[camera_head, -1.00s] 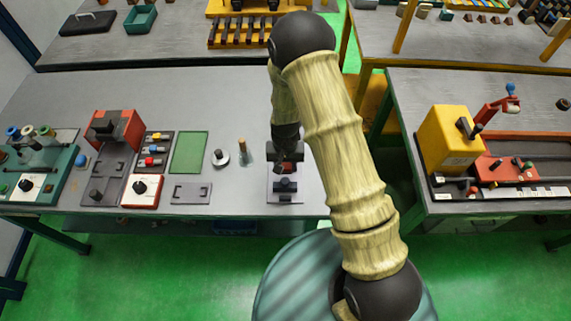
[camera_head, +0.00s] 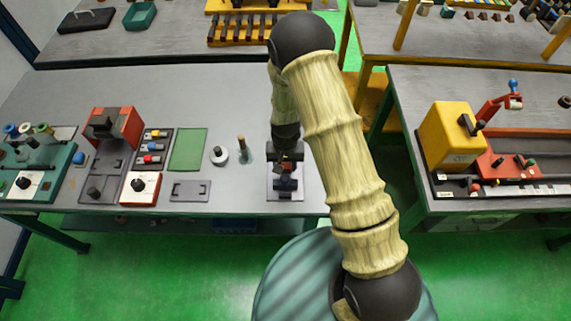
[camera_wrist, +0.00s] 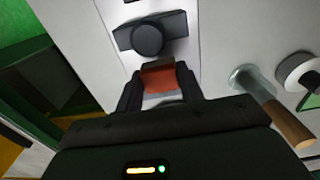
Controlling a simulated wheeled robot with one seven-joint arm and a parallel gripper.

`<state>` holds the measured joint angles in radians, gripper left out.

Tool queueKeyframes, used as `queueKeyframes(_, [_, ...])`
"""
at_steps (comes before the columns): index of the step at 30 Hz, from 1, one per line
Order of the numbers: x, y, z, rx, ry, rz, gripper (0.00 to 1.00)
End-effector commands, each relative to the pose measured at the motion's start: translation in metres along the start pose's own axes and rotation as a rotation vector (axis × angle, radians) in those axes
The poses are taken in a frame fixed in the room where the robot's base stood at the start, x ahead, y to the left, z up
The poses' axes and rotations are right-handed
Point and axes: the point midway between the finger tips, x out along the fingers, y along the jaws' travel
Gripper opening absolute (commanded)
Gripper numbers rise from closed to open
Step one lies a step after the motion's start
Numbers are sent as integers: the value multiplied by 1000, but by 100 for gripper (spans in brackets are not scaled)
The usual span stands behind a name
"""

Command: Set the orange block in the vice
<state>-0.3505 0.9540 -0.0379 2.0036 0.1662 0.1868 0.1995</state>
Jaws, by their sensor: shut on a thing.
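The orange block (camera_wrist: 158,79) sits between the fingertips of my gripper (camera_wrist: 160,84) in the wrist view. My gripper is shut on it. Just beyond the block is the vice (camera_wrist: 150,36), with a dark jaw and round knob on a pale plate. In the head view the vice (camera_head: 285,196) stands near the front edge of the left table, and my gripper (camera_head: 286,168) is right over it. The block is too small and covered to make out clearly there. I cannot tell whether it touches the vice jaws.
A wooden-handled tool (camera_wrist: 288,122) and a round white-and-grey part (camera_head: 219,156) stand left of the vice in the head view. A green mat (camera_head: 188,150) and a grey tray (camera_head: 189,190) lie further left. Table between them is bare.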

Motion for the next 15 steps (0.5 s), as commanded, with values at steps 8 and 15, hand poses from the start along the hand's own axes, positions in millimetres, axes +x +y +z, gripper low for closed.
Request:
queueKeyframes(8, [6,0,0,0,0,0,15])
queueKeyframes(15, [12,0,0,0,0,0,15])
